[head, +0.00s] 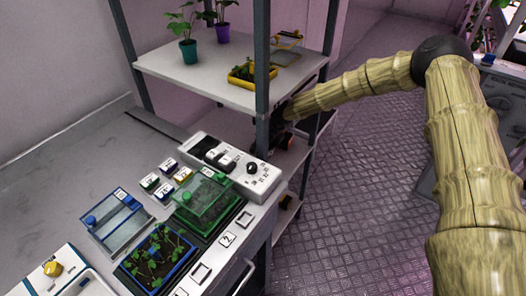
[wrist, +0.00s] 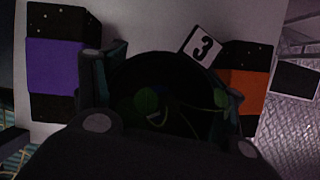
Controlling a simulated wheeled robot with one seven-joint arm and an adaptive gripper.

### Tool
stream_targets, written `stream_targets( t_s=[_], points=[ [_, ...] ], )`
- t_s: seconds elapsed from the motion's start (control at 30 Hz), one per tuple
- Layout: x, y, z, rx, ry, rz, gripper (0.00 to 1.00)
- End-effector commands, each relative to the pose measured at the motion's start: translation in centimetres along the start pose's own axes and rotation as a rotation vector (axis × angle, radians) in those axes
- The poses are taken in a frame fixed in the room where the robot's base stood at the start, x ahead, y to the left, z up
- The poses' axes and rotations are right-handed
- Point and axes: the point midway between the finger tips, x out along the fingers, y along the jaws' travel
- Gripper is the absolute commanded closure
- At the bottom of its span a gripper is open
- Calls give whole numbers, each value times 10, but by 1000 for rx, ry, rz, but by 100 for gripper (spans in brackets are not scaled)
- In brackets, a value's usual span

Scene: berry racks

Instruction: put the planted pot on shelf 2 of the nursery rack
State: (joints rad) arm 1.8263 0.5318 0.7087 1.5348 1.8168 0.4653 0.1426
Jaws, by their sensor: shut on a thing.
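My gripper (wrist: 165,80) is shut on a dark pot (wrist: 168,70) with small green leaves (wrist: 148,101) and a thin stem. The pot sits between the fingers, and the picture is too dark to show its rim clearly. In the head view my arm reaches to the rack, and my gripper is mostly hidden behind a dark post, under the upper shelf. The nursery rack has a pale upper shelf (head: 165,68) and a lower shelf (head: 290,158). In the wrist view a white tag marked 3 (wrist: 203,46) stands just beyond the held pot.
A purple-banded black block (wrist: 56,66) and an orange-banded one (wrist: 247,78) flank the gripper. The upper shelf holds a teal pot (head: 188,53), a purple pot (head: 222,33) and yellow trays. A bench with a green-lidded tray (head: 208,200) stands in front.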

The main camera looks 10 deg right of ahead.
Motion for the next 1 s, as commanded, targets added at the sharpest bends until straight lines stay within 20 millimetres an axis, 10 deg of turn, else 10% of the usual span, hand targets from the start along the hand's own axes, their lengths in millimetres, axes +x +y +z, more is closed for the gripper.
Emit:
stream_targets(
  t_s=[0.57,0.6,0.73,1.0],
  points=[
    [29,0,-13,0,1,0,54],
    [29,0,-14,0,1,0,28],
    [29,0,-14,0,1,0,4],
    [29,0,-13,0,1,0,2]
  ],
)
